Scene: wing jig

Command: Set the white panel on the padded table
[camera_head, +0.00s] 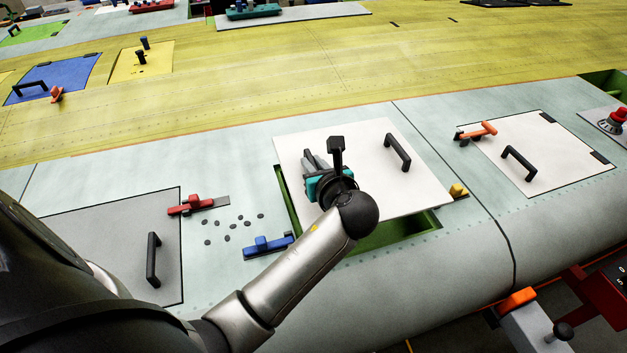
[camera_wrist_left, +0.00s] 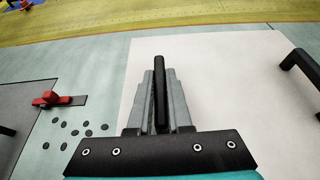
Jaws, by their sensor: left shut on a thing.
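The white panel (camera_head: 360,135) sits askew over a green-edged opening (camera_head: 410,228) in the pale wing skin, with green showing along its left and near edges. I cannot tell how far above the opening it is. One black handle (camera_head: 397,152) stands free on its right part. My left gripper (camera_head: 318,170) is over the panel's left part. In the left wrist view its grey fingers (camera_wrist_left: 160,98) are shut on another black handle (camera_wrist_left: 160,80), seen end-on. The panel also fills the right of that view (camera_wrist_left: 225,85). No padded table can be made out. My right gripper is not in view.
A blue clamp (camera_head: 268,246), a red clamp (camera_head: 198,204) and several dark round pieces (camera_head: 232,226) lie left of the opening. A yellow block (camera_head: 457,190) is by the panel's right corner. Another white panel (camera_head: 540,150) with an orange clamp (camera_head: 476,131) lies further right.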

